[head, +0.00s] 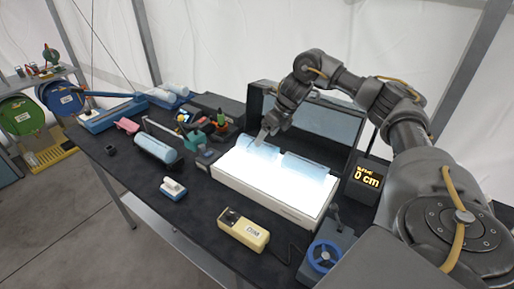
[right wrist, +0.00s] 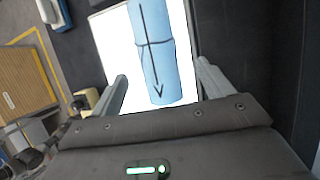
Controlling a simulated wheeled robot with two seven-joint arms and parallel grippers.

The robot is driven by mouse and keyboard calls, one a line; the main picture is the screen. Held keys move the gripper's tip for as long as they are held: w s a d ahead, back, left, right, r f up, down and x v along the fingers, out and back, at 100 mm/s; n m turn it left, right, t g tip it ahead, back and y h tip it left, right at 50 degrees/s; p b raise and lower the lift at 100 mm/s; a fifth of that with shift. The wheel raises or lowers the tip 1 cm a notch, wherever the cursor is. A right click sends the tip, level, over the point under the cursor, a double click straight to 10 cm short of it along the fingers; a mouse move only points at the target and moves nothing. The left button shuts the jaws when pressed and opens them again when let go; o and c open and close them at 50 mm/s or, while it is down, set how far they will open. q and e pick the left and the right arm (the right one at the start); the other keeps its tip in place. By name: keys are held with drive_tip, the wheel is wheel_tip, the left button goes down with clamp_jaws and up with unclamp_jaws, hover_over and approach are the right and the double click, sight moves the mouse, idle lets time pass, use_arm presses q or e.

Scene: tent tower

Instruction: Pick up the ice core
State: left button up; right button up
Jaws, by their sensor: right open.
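A pale blue ice core (head: 258,149) lies on the glowing white light table (head: 262,196), toward its left end. A second blue core piece (head: 310,168) lies to its right on the same table. My right gripper (head: 265,133) is above the left core, with its jaws open. In the right wrist view, a blue core (right wrist: 152,52) with a black arrow and a dark band lies ahead and between my two spread fingers. I cannot tell whether the fingers touch it. My left gripper is not in view.
Another blue cylinder (head: 156,149) lies on the dark bench in a holder. A yellow handheld device (head: 243,230), a small white and blue tool (head: 173,188) and a blue handwheel (head: 324,256) stand near the front. A display (head: 368,178) reads 0 cm. A dark panel (head: 315,120) rises behind the light table.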

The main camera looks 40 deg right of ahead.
sight(264, 143)
drive_tip(key=shift+s, duration=0.15)
drive_tip(key=shift+a+f+p, duration=0.2)
drive_tip(key=shift+f+p, duration=0.1)
drive_tip(key=p+x, duration=0.1)
drive_tip(key=x, duration=0.2)
drive_tip(key=shift+a+f, duration=0.1)
drive_tip(key=shift+f, duration=0.3)
drive_tip(key=shift+w+a+f+p, duration=0.1)
drive_tip(key=shift+w+f+p, duration=0.2)
drive_tip(key=shift+f, duration=0.1)
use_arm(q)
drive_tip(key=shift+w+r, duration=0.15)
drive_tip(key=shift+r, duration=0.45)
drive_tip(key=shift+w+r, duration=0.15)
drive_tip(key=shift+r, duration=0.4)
use_arm(e)
drive_tip(key=shift+s, duration=0.1)
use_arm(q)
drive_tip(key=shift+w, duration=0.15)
use_arm(e)
drive_tip(key=c, duration=1.3)
drive_tip(key=shift+r, duration=0.1)
drive_tip(key=shift+c, duration=0.2)
